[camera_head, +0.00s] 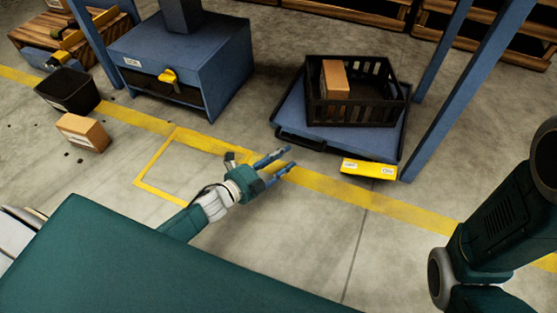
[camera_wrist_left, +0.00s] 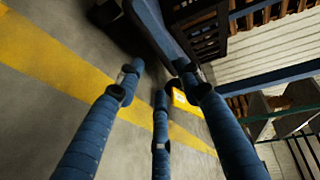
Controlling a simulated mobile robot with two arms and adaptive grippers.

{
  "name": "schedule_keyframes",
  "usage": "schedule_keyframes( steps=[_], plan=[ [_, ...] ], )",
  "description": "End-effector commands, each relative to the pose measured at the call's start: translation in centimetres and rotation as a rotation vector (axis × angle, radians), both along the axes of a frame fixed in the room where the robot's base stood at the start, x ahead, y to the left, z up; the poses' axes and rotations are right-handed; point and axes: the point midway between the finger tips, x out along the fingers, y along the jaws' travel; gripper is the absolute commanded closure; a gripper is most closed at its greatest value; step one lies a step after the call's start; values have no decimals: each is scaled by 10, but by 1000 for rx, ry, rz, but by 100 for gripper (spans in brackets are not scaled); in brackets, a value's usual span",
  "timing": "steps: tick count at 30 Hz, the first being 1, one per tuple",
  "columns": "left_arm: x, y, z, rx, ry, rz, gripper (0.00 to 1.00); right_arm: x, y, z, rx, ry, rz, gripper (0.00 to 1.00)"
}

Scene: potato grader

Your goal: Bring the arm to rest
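My left gripper (camera_head: 281,162) reaches in from the lower left over the yellow floor line, its fingers spread and empty. In the left wrist view its blue fingers (camera_wrist_left: 158,85) stand apart with nothing between them. It is apart from the blue platform at its upper right. My right arm (camera_head: 492,225) shows at the right edge of the head view, dark green, with its gripper out of the picture.
A black crate (camera_head: 356,113) holding a cardboard box (camera_head: 334,78) stands on a blue platform (camera_head: 290,112) with a yellow label (camera_head: 368,168). A blue machine (camera_head: 215,75), a black bin (camera_head: 68,91) and a carton (camera_head: 83,132) stand left. Floor around the left gripper is clear.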

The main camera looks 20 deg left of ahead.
Motion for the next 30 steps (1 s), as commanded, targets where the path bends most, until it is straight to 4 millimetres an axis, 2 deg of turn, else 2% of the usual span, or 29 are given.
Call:
schedule_keyframes(
  steps=[6, 23, 26, 29, 30],
  plan=[
    [-14, 6, 4, 1, 0, -1, 63, 0, 0, 0, -1, 0, 0, 6],
    [-14, 4, 7, -8, -3, -3, 63, 1, 0, 1, -1, 3, -1, 6],
    [-15, -9, 31, -63, -20, -17, 63, 9, 0, 4, 1, 23, 0, 6],
    [-20, -36, 80, -183, -57, -48, 63, 24, -1, 7, 2, 62, 2, 6],
    [-23, -49, 106, -246, -75, -65, 63, 32, -1, 7, 4, 82, 2, 6]
  ],
)
